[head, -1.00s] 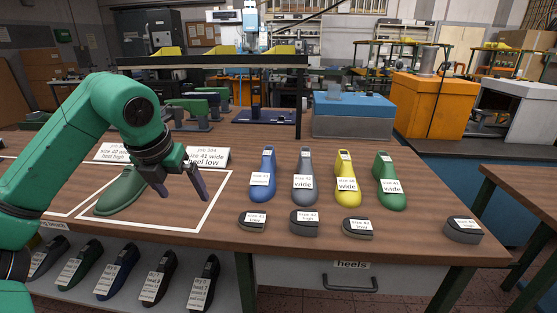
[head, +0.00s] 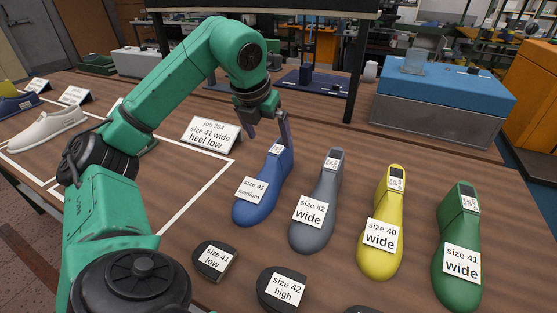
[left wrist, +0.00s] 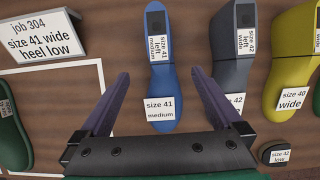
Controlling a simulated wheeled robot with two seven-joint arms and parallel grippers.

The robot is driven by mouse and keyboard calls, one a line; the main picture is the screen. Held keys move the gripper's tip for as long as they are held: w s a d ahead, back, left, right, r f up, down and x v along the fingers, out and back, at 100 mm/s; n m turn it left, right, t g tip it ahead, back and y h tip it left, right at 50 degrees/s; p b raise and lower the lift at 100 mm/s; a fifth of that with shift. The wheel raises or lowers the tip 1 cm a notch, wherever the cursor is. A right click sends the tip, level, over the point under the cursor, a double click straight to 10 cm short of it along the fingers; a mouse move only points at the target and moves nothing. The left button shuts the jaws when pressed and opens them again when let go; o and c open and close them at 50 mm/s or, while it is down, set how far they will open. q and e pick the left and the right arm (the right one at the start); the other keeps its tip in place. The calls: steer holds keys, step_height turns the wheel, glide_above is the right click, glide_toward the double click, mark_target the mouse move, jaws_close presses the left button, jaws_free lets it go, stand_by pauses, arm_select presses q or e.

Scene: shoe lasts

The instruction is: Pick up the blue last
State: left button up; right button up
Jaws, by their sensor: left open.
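The blue last (head: 266,190) stands on the wooden table, leftmost in a row of lasts, with labels reading size 41 medium. My left gripper (head: 268,132) is open and empty at the tall far end of the blue last. In the left wrist view, the blue last (left wrist: 161,80) lies between the two spread fingers of the gripper (left wrist: 160,74), with a gap on each side. I cannot tell the height of the fingers over it. My right gripper is not in view.
A grey last (head: 317,215) stands close to the right of the blue one, then a yellow last (head: 380,225) and a green last (head: 457,235). Dark heel pieces (head: 214,262) lie in front. A job 304 sign (head: 211,136) stands to the left by a white outline. A blue-topped box (head: 440,100) is behind.

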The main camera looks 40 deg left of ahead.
mark_target(274, 153)
arm_select(q)
steer(key=x, duration=0.4)
steer(key=shift+s+f, duration=0.15)
steer(key=shift+f, duration=0.1)
steer(key=x, duration=0.5)
steer(key=shift+w+f, duration=0.15)
steer(key=shift+w, duration=0.1)
steer(key=shift+w+a+f, duration=0.1)
steer(key=shift+w+f, duration=0.15)
steer(key=shift+f, duration=0.25)
steer(key=shift+r, duration=0.1)
jaws_close()
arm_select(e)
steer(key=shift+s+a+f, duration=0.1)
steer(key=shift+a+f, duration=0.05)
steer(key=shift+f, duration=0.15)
